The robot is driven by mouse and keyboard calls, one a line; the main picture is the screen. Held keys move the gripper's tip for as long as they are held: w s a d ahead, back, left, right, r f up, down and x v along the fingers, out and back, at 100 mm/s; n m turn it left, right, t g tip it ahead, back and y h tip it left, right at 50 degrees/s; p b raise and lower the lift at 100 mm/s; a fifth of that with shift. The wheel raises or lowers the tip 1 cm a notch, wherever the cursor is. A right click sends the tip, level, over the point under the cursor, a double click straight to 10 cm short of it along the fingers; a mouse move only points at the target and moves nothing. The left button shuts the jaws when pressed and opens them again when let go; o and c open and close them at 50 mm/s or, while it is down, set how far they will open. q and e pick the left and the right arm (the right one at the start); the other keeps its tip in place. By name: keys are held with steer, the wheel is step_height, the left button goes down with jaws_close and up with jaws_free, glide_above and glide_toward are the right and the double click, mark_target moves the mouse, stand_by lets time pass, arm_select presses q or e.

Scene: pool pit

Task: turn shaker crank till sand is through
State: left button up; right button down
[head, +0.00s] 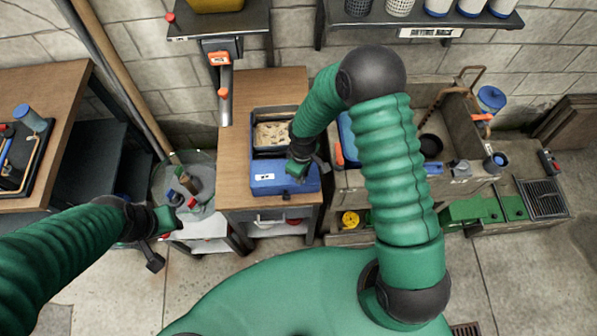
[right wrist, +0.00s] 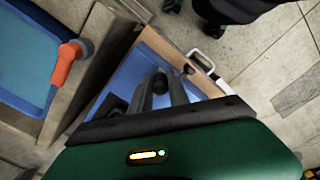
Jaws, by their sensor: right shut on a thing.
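The shaker is a blue box (head: 268,185) on a wooden-topped bench. Its upper tray (head: 272,134) holds pale, lumpy sand, part of which my right arm hides. My right gripper (head: 299,168) is at the shaker's right front edge. In the right wrist view its dark fingers (right wrist: 165,88) are shut on a small dark piece, which looks like the crank's knob, over the blue shaker body (right wrist: 125,78). The crank's arm is mostly hidden. My left gripper (head: 168,221) is away to the left, beside a grey round bin; its finger gap is too small to tell.
A wooden bench (head: 45,85) stands at the left. A grey bin (head: 203,172) holding bottles stands left of the shaker. A sink unit with a blue tray and an orange-handled tool (right wrist: 66,62) is close on the right. A shelf (head: 450,24) hangs above.

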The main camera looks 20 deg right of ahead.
steer(key=n, duration=0.1)
steer(key=d+n+p, duration=0.1)
steer(key=n, duration=0.1)
steer(key=d+n+p, duration=0.1)
steer(key=n, duration=0.1)
steer(key=shift+w+r, duration=0.2)
steer(key=shift+w, duration=0.15)
steer(key=shift+w+d+f+n+p, duration=0.15)
steer(key=shift+n+p, duration=0.1)
steer(key=shift+n, duration=0.6)
steer(key=shift+w+d+r+n+p, duration=0.1)
steer(key=shift+d+n+p, duration=0.1)
steer(key=shift+n, duration=0.6)
steer(key=shift+w+d+f+n+p, duration=0.1)
steer(key=shift+n+p, duration=0.15)
steer(key=shift+n, duration=0.6)
steer(key=c, duration=1.3)
jaws_free()
steer(key=shift+o, duration=0.2)
steer(key=shift+f, duration=0.1)
steer(key=shift+s, duration=0.1)
step_height(320, 180, up, 17)
steer(key=shift+f, duration=0.15)
